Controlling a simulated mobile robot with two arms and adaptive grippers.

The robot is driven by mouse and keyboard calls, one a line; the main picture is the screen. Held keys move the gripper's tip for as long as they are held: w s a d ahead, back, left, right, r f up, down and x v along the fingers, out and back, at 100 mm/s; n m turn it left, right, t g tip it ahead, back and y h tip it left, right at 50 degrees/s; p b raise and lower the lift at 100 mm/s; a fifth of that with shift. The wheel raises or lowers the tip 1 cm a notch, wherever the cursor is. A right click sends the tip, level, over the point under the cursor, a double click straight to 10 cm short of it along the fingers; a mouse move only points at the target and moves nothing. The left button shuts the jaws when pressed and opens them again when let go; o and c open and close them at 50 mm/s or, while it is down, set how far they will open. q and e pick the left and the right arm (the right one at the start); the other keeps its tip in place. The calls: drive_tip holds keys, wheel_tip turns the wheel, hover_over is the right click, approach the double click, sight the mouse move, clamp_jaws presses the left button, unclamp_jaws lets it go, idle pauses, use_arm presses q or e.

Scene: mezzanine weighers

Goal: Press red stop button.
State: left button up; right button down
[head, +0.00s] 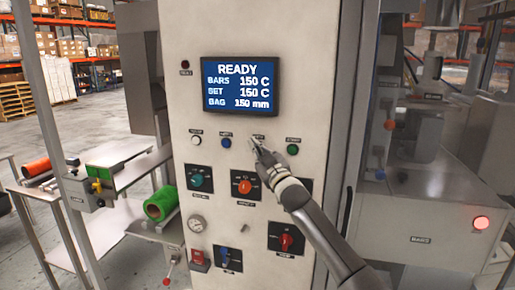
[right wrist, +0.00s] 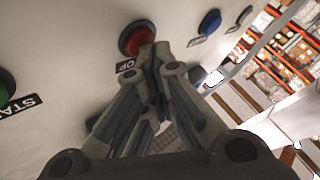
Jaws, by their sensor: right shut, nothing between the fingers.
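The red stop button (right wrist: 136,38) shows in the right wrist view, round and red in a dark collar, on the pale panel (head: 300,90). Its label is partly covered, with "OP" readable. My right gripper (right wrist: 152,52) is shut and empty, its fingertips at the button's lower right edge in that view. I cannot tell whether they touch it. In the head view my right gripper (head: 257,143) is at the panel's button row and hides the red button. My left gripper is not in view.
A green button (head: 292,149) sits to the right, a blue button (head: 226,143) and a white button (head: 196,141) to the left. A display (head: 240,86) reading READY is above.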

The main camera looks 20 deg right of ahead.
drive_tip(key=shift+s+a, duration=0.35)
drive_tip(key=shift+s, duration=0.25)
drive_tip(key=s+a, duration=0.1)
drive_tip(key=s+a+p, duration=0.1)
drive_tip(key=s, duration=0.2)
drive_tip(key=shift+s+a, duration=0.1)
drive_tip(key=shift+a, duration=0.3)
idle(0.5)
